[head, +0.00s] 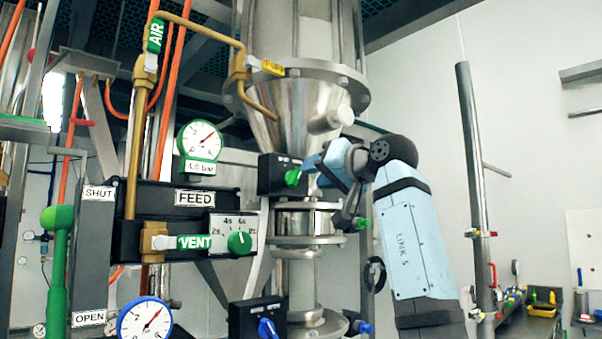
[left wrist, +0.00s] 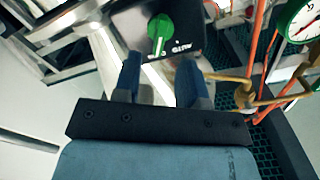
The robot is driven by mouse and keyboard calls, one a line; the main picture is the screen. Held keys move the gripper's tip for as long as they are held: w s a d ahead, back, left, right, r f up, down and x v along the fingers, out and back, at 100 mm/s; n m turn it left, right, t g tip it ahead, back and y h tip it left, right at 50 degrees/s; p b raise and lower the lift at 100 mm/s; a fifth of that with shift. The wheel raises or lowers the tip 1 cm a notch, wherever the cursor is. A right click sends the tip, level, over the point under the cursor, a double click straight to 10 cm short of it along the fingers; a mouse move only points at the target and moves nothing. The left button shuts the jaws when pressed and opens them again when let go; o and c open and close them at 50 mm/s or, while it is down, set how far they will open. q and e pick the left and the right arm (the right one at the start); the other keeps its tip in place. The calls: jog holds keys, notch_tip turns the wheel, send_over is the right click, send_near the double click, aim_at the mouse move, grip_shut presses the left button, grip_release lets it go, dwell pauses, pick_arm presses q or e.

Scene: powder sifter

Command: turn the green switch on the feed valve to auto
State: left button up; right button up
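The green switch (head: 293,177) is on the front of a black box (head: 270,174) on the metal column below the steel cone. In the left wrist view the green switch (left wrist: 160,30) stands on the black box face, beyond the fingertips, with small white lettering beside it that appears upside down. My left gripper (head: 308,166) is close to the switch, its fingers small and partly hidden in the head view. In the left wrist view my left gripper (left wrist: 158,70) is open, its two blue fingers apart with nothing between them. My right gripper is not in view.
A second black box with a blue switch (head: 267,328) is lower on the column. At left are a FEED panel (head: 160,212) with a green dial knob (head: 239,242), gauges (head: 201,140), brass pipes (head: 135,170) and a green lever (head: 58,250). A grey post (head: 478,180) stands right.

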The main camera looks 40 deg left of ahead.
aim_at(299, 175)
pick_arm(q)
jog(key=a, duration=0.5)
jog(key=shift+w+a+p, duration=0.15)
jog(key=shift+w+p, duration=0.1)
jog(key=shift+p, duration=0.05)
grip_shut()
